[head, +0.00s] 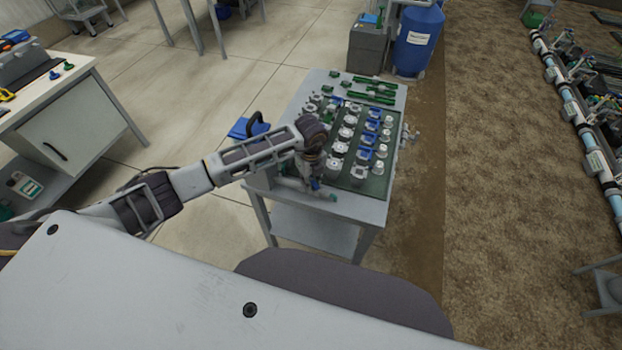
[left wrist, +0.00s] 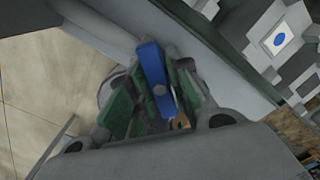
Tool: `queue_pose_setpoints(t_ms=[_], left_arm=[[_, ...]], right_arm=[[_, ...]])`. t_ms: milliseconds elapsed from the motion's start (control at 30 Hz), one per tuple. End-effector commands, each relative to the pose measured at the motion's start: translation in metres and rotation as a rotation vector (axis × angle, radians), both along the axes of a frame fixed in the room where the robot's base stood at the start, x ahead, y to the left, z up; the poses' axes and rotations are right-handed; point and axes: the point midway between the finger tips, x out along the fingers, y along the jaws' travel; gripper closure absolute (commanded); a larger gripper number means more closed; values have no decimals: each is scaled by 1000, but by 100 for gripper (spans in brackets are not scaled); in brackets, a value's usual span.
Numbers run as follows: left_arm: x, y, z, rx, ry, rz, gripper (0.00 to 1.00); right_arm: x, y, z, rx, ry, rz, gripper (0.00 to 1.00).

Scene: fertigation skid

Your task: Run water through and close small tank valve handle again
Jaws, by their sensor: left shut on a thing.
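My left gripper (head: 315,182) is at the near left corner of the grey table, low beside a grey pipe (head: 290,183) along its edge. In the left wrist view, a blue lever handle (left wrist: 155,75) lies between the green pads of my left gripper (left wrist: 155,108). The gripper is shut on this handle. The valve body under it is mostly hidden by the fingers. I cannot tell the valve's open or closed position, and no flowing water shows. My right gripper is not in view.
The grey table (head: 397,104) carries a green tray with several white, grey and blue fittings, and green parts behind. A blue barrel (head: 418,42) and a grey tank (head: 369,52) stand beyond it. A workbench (head: 70,115) is at left. Open floor lies between.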

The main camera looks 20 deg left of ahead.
Motion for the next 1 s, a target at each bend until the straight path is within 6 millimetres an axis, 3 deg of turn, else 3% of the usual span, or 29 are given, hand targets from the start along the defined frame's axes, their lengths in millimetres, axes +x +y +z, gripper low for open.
queue_pose_setpoints(t_ms=[167, 1000], left_arm=[[-1, -1, 1, -1, 2, 109, 100], [-1, 0, 1, 0, 1, 640, 100]], right_arm=[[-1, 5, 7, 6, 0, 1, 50], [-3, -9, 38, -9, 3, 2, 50]])
